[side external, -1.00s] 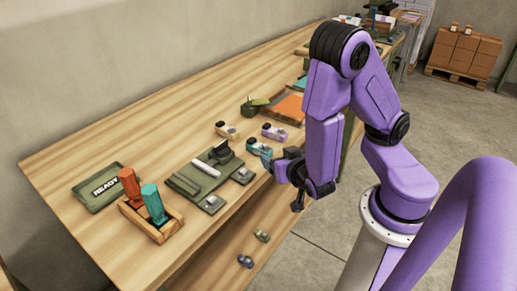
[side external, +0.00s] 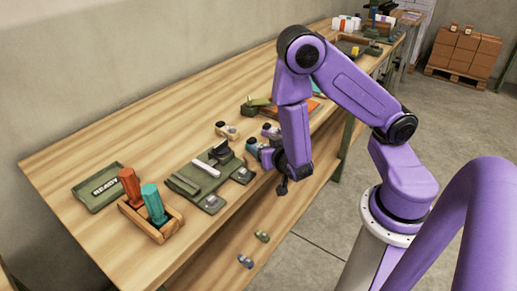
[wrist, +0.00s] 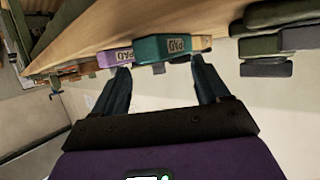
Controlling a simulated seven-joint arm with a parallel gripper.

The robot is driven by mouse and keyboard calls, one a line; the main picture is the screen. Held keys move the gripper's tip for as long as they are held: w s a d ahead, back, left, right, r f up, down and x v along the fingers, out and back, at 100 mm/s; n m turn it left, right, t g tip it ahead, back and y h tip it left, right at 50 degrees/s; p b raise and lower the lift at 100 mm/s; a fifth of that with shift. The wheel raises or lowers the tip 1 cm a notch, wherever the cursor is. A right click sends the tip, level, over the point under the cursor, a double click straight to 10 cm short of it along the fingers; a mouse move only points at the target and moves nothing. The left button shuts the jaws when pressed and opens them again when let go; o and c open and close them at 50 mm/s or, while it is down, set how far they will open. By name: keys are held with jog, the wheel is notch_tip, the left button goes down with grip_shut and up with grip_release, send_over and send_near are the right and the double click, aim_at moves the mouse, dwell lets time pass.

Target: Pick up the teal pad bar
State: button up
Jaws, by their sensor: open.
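The teal pad bar (wrist: 164,47) lies at the table edge in the wrist view, with a PAD label on its face. In the side view a bit of it (side external: 252,146) shows just left of my gripper (side external: 262,156), partly hidden by it. In the wrist view my gripper (wrist: 163,80) is open, its two fingers pointing at the bar, one toward each end. No contact shows and nothing is between the fingers. A purple pad bar (wrist: 116,58) sits just left of the teal one.
A tan bar (side external: 227,130) lies behind. A green mat (side external: 185,184) with tools is to the left, near a wooden holder (side external: 168,228) with orange and teal pieces and a READY tray (side external: 90,196). Two small items lie on the lower shelf (side external: 212,262).

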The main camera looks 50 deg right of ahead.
jog(key=shift+w, duration=0.1)
grip_shut()
jog(key=shift+f, duration=0.1)
dwell(0.4)
